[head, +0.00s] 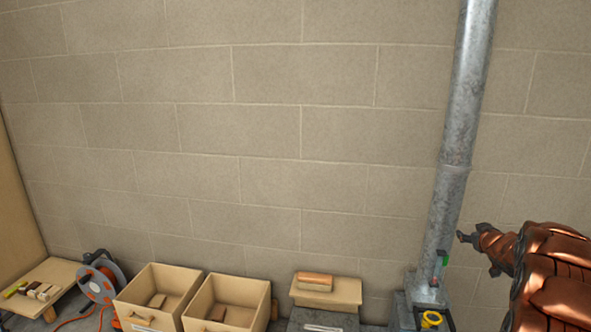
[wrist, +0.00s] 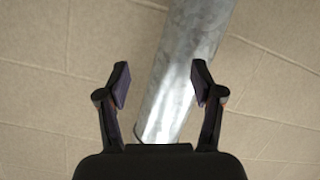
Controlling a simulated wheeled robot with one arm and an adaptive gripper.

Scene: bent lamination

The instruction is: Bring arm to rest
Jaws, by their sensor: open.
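My gripper (wrist: 160,85) is open in the wrist view, with its two fingers spread apart and nothing between them that it holds. The grey metal pipe (wrist: 185,75) shows behind the fingers, apart from them as far as I can tell. In the head view my copper-coloured arm (head: 555,275) reaches in from the right edge. Its end (head: 463,237) points left, in front of or close beside the pipe (head: 462,130); the gap is hard to judge.
A cable reel (head: 97,284) and a small wooden table (head: 62,272) are farther left. A brick-like block (head: 314,281) lies on a tan box.

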